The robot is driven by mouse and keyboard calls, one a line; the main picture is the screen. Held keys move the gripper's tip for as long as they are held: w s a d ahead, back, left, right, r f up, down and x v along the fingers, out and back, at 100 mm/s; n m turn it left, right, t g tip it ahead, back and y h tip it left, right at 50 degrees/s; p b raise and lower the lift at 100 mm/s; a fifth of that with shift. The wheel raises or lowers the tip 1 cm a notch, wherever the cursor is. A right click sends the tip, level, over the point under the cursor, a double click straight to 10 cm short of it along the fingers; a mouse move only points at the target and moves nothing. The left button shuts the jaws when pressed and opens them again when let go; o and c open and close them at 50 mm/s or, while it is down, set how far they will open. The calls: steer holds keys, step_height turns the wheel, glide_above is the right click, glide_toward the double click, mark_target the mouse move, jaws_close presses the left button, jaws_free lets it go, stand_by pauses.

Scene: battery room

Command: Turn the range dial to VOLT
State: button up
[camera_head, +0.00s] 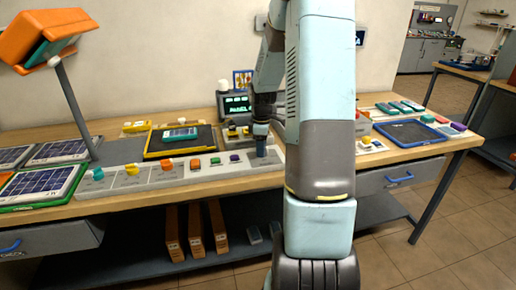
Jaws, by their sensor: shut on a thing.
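My gripper (261,143) points down at the right end of a long pale control strip (150,181) on the bench. It is shut on what appears to be the range dial, which is mostly hidden by the fingers. The VOLT mark and the dial's pointer cannot be read at this size. The strip also carries an orange knob (168,165), a yellow knob (132,169) and a purple knob (234,158), among several others. My arm covers the area just right of the gripper.
A display with green text (237,105) stands behind the strip. A yellow-edged tray (152,151) with a teal device (180,133) lies behind it. Solar panels (40,186) and an orange device on a post (48,38) are left. A blue-edged tray (407,133) is right.

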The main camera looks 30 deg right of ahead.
steer(key=shift+w+d, duration=0.1)
steer(key=shift+d, duration=0.2)
steer(key=o, duration=0.8)
steer(key=shift+o, duration=1.3)
steer(key=shift+a, duration=0.1)
step_height(320, 180, up, 14)
steer(key=shift+f, duration=0.15)
